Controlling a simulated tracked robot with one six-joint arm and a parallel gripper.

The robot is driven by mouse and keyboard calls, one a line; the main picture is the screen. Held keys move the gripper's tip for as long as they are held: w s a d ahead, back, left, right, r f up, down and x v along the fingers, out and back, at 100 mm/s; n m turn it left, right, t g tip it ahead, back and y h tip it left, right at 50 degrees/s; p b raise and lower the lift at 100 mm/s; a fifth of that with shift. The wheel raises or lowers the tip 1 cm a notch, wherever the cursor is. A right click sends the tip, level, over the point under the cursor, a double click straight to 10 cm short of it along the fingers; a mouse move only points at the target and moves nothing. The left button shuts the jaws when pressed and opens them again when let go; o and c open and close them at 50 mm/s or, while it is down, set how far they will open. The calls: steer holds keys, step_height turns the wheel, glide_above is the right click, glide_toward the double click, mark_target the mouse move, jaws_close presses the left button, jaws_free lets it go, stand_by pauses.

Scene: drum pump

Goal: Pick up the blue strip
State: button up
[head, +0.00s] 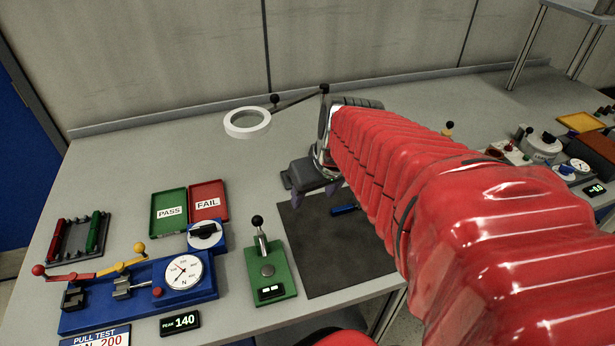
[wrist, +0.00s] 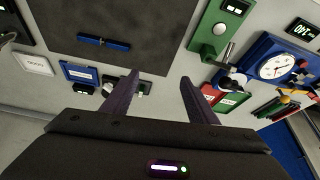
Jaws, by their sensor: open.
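The blue strip (head: 343,210) lies flat on the dark mat (head: 318,255), close beside my red arm, which may cover its right end. In the wrist view the blue strip (wrist: 117,45) shows at the upper left on the mat (wrist: 150,20), with a dark mark near its middle. My gripper (head: 314,192) is above the bench near the mat's far edge, purple fingers pointing down. In the wrist view my gripper (wrist: 160,77) is open and empty, its fingertips apart from the strip.
A green block with a black-knobbed lever (head: 268,270) stands left of the mat. The blue pull tester (head: 140,290) and the green PASS (head: 169,212) and red FAIL (head: 209,200) trays are further left. A ring lamp (head: 247,122) stands behind. The mat's front is clear.

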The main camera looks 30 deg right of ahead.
steer(key=d+f+m, duration=0.1)
steer(key=d+f, duration=0.2)
steer(key=d, duration=0.8)
steer(key=shift+s+d+f, duration=0.2)
steer(key=shift+s+d, duration=0.05)
steer(key=shift+s, duration=0.15)
steer(key=shift+g, duration=0.3)
glide_above(343, 209)
steer(key=s, duration=0.2)
steer(key=shift+a+f, duration=0.15)
steer(key=shift+f, duration=1.85)
steer(key=shift+a+f, duration=0.15)
steer(key=shift+f, duration=1.85)
steer(key=shift+s+x, duration=0.2)
steer(key=shift+x, duration=2.5)
steer(key=shift+c, duration=0.7)
